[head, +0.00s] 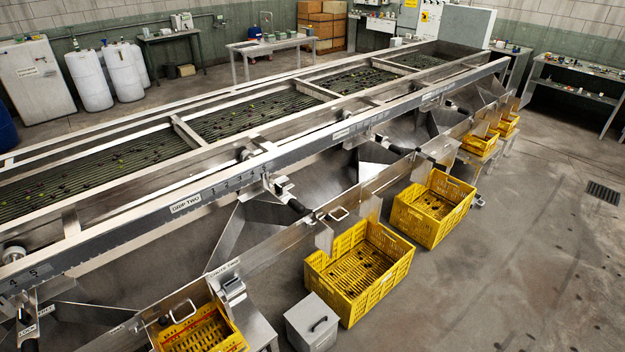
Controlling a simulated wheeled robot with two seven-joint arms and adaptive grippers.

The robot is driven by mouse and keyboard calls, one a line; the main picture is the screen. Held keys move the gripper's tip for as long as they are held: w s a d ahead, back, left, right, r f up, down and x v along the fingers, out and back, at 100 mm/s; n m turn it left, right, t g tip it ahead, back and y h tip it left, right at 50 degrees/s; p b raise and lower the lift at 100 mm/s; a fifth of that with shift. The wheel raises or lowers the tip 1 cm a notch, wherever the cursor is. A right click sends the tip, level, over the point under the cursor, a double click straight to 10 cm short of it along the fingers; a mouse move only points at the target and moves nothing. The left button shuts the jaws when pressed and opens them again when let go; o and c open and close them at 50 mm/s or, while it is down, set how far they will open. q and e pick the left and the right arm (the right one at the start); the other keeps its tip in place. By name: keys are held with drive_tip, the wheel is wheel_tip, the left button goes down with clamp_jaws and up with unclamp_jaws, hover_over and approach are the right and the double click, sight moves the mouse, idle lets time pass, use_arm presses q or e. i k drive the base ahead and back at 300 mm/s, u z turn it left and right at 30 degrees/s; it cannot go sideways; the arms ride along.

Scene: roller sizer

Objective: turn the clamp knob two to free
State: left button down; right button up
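The long metal roller sizer (250,165) runs from the lower left to the upper right. A label reading GAP TWO (186,203) sits on its front rail, with a numbered scale (232,184) to its right. Right of the scale is a metal clamp bracket (279,184) with a black handle (298,207) pointing down and right. I cannot tell whether this is clamp knob two or whether it is locked or free. A similar bracket (26,312) with small lettering beside it stands at the lower left. Neither of my grippers is in view.
Yellow crates (358,268) (433,207) stand along the sizer's front, below its chutes. A yellow crate (205,330) and a grey box (312,323) are at the bottom. The concrete floor (520,250) at the right is mostly clear.

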sight(279, 189)
drive_tip(key=z, duration=0.1)
drive_tip(key=i, duration=0.85)
drive_tip(key=u, duration=0.85)
drive_tip(key=i, duration=0.7)
drive_tip(key=u, duration=0.85)
